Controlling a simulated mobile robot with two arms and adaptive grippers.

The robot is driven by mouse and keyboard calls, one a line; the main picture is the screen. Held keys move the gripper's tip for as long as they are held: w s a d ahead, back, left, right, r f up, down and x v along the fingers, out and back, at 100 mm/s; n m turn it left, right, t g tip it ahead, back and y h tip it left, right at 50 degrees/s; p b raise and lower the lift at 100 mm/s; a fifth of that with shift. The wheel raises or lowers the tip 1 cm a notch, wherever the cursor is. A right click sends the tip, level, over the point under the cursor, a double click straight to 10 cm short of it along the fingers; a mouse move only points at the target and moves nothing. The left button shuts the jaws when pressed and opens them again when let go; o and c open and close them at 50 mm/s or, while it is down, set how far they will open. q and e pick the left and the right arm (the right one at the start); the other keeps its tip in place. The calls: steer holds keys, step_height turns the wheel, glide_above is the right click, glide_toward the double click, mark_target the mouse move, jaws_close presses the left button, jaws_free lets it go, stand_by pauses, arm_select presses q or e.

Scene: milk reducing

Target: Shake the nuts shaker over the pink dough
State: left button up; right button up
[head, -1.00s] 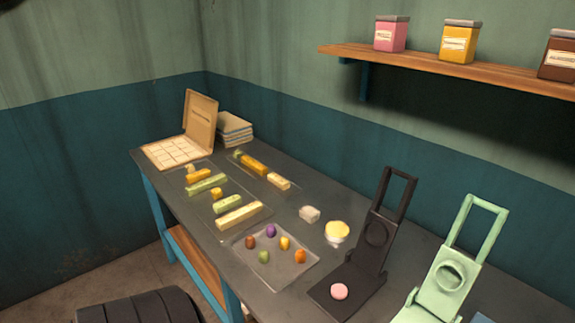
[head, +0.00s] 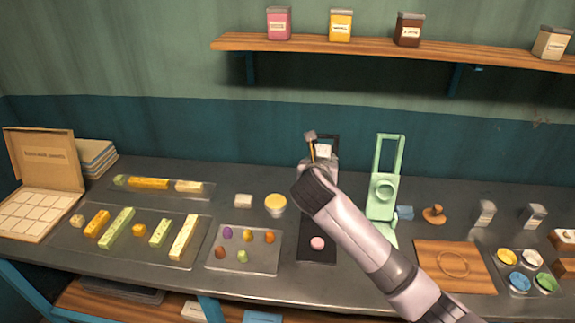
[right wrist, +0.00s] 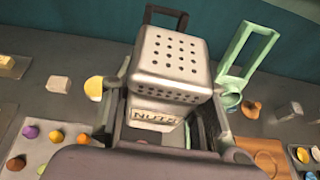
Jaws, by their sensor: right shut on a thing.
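My right gripper (head: 321,155) is shut on the nuts shaker (head: 324,149), held up in front of the black press. In the right wrist view the nuts shaker (right wrist: 172,65) shows its grey lid with holes and a "NUTS" label, between the fingers of my right gripper (right wrist: 165,110). The pink dough (head: 317,243) is a small round ball on the base of the black press (head: 316,258). It sits below the shaker in the head view, apart from it. My left gripper is out of view.
A green press (head: 384,190) stands right of the black one. A tray of coloured balls (head: 243,262) and a yellow-topped cup (head: 275,204) lie left. A wooden board (head: 455,268) and paint-like cups (head: 520,272) are right. A shelf (head: 390,52) holds jars above.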

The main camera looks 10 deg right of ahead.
arm_select(q)
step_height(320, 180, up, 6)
steer(key=p, duration=0.4)
arm_select(e)
steer(key=w+a+f, duration=0.2)
steer(key=a+f, duration=0.4)
steer(key=f, duration=0.1)
arm_select(q)
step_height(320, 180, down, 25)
steer(key=b, duration=2.5)
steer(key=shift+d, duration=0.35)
arm_select(e)
steer(key=d+f+m+t+y, duration=0.3)
steer(key=f+m+t+y, duration=0.3)
steer(key=f+m, duration=0.7)
steer(key=shift+s+d+f+m+t, duration=0.25)
steer(key=shift+s+d+m+t, duration=0.1)
steer(key=shift+m, duration=2.35)
steer(key=shift+r, duration=0.1)
